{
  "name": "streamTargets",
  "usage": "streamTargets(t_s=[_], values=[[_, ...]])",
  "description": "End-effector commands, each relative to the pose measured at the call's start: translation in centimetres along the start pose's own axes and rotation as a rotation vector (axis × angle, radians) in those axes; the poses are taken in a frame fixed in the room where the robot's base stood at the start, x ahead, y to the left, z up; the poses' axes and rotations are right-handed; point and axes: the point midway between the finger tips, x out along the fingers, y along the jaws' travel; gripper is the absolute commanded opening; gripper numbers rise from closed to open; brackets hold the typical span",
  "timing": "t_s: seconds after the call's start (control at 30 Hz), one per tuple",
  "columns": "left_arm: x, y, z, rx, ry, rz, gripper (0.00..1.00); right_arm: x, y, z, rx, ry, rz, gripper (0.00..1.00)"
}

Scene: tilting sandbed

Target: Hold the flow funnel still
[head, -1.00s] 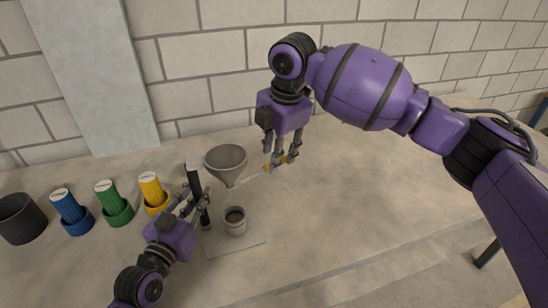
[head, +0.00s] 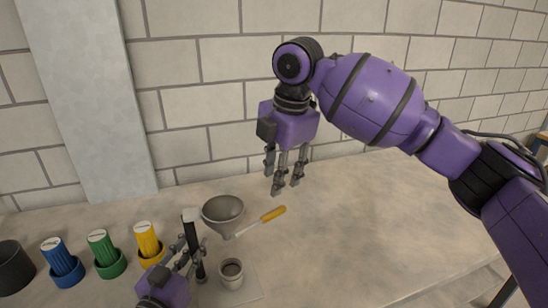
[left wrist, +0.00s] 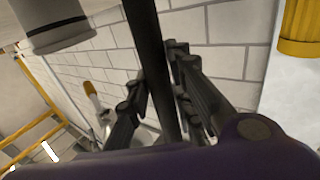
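The grey flow funnel (head: 223,214) is held by a black upright post (head: 191,236) with a pale top. A pale rod with a yellow grip (head: 272,214) sticks out right from below its cone. My left gripper (head: 190,257) has its fingers on both sides of the post and appears shut on it. The left wrist view also shows the post (left wrist: 148,50) between the fingers, with the yellow grip (left wrist: 90,88) beyond. My right gripper (head: 286,188) hangs fingers down above the yellow grip, open, empty and apart from it.
A small grey cup (head: 231,274) stands on a pale plate (head: 248,291) below the funnel. Blue (head: 62,263), green (head: 104,254) and yellow (head: 147,243) capped containers and a dark pot (head: 12,266) stand at the left. The surface at the right is clear.

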Motion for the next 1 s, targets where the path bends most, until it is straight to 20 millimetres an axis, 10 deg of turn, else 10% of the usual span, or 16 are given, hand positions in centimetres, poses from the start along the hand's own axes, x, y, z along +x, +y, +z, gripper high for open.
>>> streamTargets(t_s=[0.53,1.0], values=[[-0.8,0.0,0.1,0.000,-0.002,-0.001,0.41,0.0,0.0,0.0,0.000,0.000,0.000,0.35],[-9.9,0.0,0.1,0.001,-0.004,0.000,0.41,0.0,0.0,0.0,0.000,0.000,0.000,0.35]])
